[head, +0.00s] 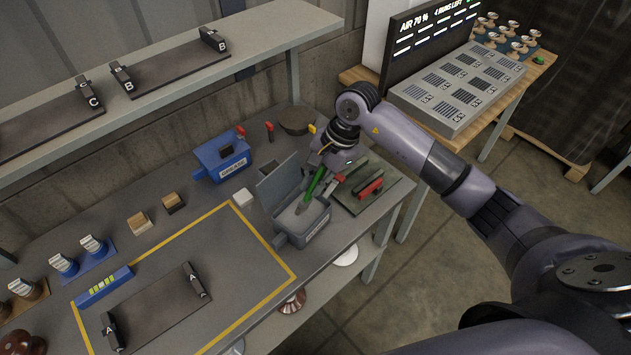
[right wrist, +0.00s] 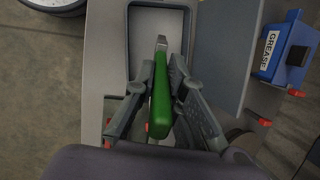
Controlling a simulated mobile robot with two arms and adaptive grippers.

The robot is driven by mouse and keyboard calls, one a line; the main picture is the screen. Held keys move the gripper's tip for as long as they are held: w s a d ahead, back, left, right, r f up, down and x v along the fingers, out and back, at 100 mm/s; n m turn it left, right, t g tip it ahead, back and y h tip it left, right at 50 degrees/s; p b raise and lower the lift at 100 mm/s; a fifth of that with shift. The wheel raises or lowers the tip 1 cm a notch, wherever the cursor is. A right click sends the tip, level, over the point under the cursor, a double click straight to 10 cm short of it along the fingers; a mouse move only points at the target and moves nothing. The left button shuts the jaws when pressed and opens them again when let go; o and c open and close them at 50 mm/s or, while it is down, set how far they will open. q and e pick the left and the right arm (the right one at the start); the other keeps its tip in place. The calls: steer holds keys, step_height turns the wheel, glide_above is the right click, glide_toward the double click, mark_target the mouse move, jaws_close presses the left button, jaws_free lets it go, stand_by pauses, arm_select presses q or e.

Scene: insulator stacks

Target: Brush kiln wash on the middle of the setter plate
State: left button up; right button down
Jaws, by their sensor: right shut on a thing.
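My right gripper (head: 322,170) is shut on the green handle of a brush (head: 314,186). The brush points down into an open grey box (head: 314,235) with pale content, its lid tilted up behind. In the right wrist view, the fingers (right wrist: 165,75) flank the green brush (right wrist: 161,110), and its tip is over the pale content of the box (right wrist: 130,45). I cannot tell whether the tip touches it. A dark plate (head: 157,310) with end blocks marked A lies inside the yellow outline, apart from the brush. My left gripper is not in view.
A blue grease box (head: 222,160) stands behind the grey box; a green tray (head: 352,195) with a red-handled tool is at its right. A shelf (head: 180,45) overhangs the back.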

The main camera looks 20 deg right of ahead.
mark_target(316, 174)
steer(key=shift+f+b, duration=0.4)
steer(key=shift+b, duration=0.05)
stand_by(0.3)
steer(key=shift+s+f+b, duration=0.1)
steer(key=shift+f+b, duration=0.05)
steer(key=shift+b, duration=0.25)
stand_by(1.7)
steer(key=shift+r+p, duration=0.6)
steer(key=shift+r, duration=0.7)
steer(key=shift+r+p, duration=0.85)
steer(key=shift+r, duration=1.45)
steer(key=shift+s+n, duration=0.2)
steer(key=shift+n, duration=0.2)
steer(key=s+r+n+g+h+b, duration=0.1)
steer(key=s+n+g, duration=0.3)
steer(key=s+n, duration=0.8)
steer(key=shift+s+d+r+n+h+b, duration=0.4)
steer(key=shift+r+n+b, duration=0.1)
steer(key=shift+r, duration=0.15)
